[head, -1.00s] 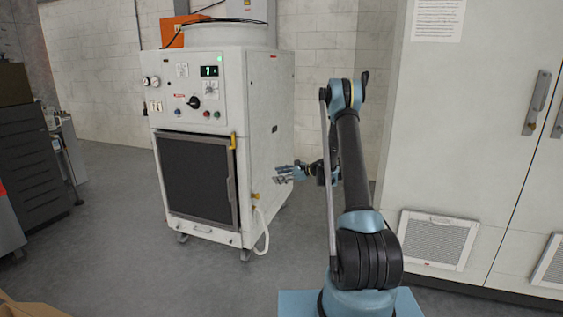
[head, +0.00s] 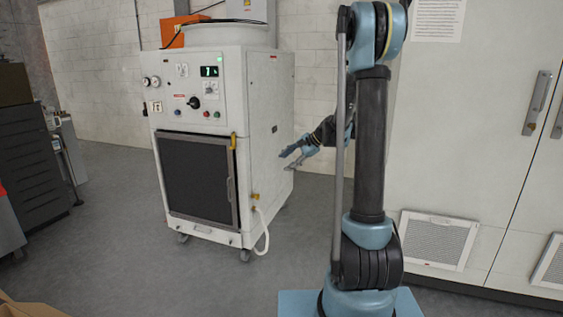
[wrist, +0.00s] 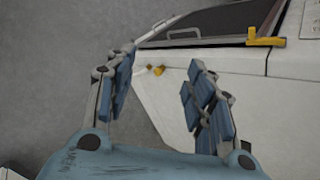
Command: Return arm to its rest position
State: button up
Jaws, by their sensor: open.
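My gripper (head: 291,158) is open and empty, its fingers pointing left toward the right side of the white washer (head: 268,130). My arm (head: 371,145) stands upright on its blue base, with the forearm reaching back and left behind it. In the wrist view my gripper (wrist: 155,90) shows two spread fingers with blue pads and nothing between them. Part of the washer (wrist: 265,90) fills the right of that view. Whether the fingers touch the washer cannot be told from the head view.
The washer's dark door (head: 196,180) is shut, with a yellow handle (head: 233,142) at its upper right. A white hose (head: 264,232) hangs at its lower right corner. A tall pale cabinet (head: 470,150) stands close on the right. Grey drawers (head: 30,165) stand at far left. Floor in front is clear.

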jog(key=s+d+r+n+h, duration=0.1)
jog(key=s+d+n, duration=0.1)
jog(key=s, duration=0.5)
jog(key=s+d+r+n+h, duration=0.1)
jog(key=s+d+r+h, duration=0.1)
jog(key=s, duration=0.4)
jog(key=s+d+f+n+h, duration=0.2)
jog(key=s+d+f, duration=0.1)
jog(key=s, duration=0.7)
jog(key=s+d+f+n+h, duration=0.2)
jog(key=s+d, duration=0.3)
jog(key=s, duration=0.5)
jog(key=s+d+f+n+g+h, duration=0.1)
jog(key=s+d+f+n, duration=0.3)
jog(key=s, duration=0.6)
jog(key=shift+h, duration=0.5)
jog(key=shift+w+f, duration=0.25)
jog(key=shift+w, duration=0.2)
